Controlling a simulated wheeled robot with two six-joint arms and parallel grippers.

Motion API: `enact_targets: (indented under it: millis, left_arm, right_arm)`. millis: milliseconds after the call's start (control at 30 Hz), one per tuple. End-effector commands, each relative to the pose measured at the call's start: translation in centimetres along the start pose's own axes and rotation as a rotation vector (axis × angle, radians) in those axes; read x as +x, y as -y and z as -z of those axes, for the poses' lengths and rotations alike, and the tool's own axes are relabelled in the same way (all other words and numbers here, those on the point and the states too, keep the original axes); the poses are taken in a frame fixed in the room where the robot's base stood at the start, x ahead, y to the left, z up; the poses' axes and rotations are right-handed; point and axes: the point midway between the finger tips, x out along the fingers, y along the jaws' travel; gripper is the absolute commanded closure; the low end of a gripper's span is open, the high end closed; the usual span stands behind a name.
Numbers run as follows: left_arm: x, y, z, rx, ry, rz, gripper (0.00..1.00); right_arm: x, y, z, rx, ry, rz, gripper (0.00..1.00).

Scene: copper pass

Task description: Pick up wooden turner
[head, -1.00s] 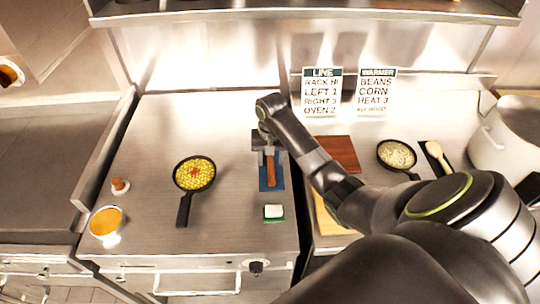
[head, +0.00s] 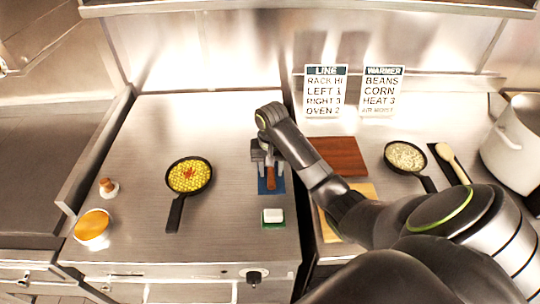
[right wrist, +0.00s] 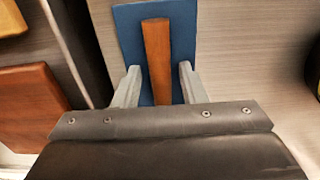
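The wooden turner (head: 271,181) lies on a blue mat (head: 263,190) on the steel counter, and its brown wooden length also shows in the right wrist view (right wrist: 157,45). My right gripper (head: 270,172) is over it from above. In the right wrist view, the two grey fingers of the gripper (right wrist: 158,70) stand open on either side of the wood, with a gap on each side. The turner's near end is hidden behind the gripper body. My left gripper is not in view.
A pan of corn (head: 188,177) sits left of the mat. A white block on a green pad (head: 273,216) is just in front. A brown board (head: 336,156), a second pan (head: 406,157) and a large pot (head: 513,138) stand right. Counter between corn pan and mat is clear.

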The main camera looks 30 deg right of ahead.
Motion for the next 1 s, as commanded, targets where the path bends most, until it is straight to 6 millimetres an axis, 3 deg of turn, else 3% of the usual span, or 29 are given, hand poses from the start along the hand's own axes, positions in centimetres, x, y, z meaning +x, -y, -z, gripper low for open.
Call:
enact_targets:
  millis: [33,267,667,833,1000]
  left_arm:
    - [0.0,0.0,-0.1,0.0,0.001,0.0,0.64]
    - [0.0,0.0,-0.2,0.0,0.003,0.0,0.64]
    - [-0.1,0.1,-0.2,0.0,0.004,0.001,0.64]
    - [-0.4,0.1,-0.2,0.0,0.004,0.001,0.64]
    - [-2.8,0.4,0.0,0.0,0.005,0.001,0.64]
  right_arm:
    - [0.0,0.0,0.0,0.0,0.0,0.0,0.69]
    - [0.0,0.0,0.0,0.0,0.0,0.0,0.99]
    - [-0.7,0.0,0.1,0.0,-0.003,0.001,1.0]
    - [-3.0,0.0,0.1,0.0,-0.006,0.001,1.0]
    - [-5.2,0.0,0.1,0.001,-0.001,0.0,1.0]
